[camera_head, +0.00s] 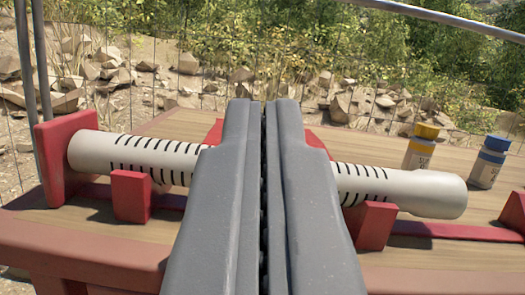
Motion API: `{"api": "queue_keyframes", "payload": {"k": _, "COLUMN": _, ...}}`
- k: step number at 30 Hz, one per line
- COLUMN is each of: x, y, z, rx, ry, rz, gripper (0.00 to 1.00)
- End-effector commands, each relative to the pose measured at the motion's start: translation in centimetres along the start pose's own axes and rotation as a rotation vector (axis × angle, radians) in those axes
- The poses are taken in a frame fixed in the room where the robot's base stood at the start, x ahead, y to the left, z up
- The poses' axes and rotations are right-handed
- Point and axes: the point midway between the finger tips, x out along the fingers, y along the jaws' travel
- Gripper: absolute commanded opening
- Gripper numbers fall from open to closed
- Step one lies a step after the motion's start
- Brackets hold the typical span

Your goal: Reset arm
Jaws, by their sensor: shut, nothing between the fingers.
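My gripper (264,103) fills the middle of the view, its two long grey fingers pressed together with only a thin dark line between them. It is shut and empty. The fingers point away from the camera, in front of a white tube with black marks (415,192). The fingers hide the tube's middle part. I cannot tell whether they touch it.
The tube lies across red supports (131,195) on a wooden table (440,262). A yellow-capped bottle (420,148) and a blue-capped bottle (489,162) stand at the right. Behind are a wire fence, rocks (255,87) and bushes. Metal bars rise at the left.

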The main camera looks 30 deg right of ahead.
Motion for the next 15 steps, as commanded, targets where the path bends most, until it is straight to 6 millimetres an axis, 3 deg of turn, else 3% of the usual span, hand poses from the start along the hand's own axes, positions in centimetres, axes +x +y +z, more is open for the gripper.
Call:
{"api": "queue_keyframes", "payload": {"k": 10, "x": 0.1, "y": -0.2, "z": -0.2, "rx": 0.006, "ry": -0.003, "rz": -0.003, "gripper": 0.0}}
{"api": "queue_keyframes", "payload": {"k": 15, "x": 1.3, "y": -1.8, "z": -2.2, "rx": 0.058, "ry": -0.046, "rz": -0.029, "gripper": 0.0}}
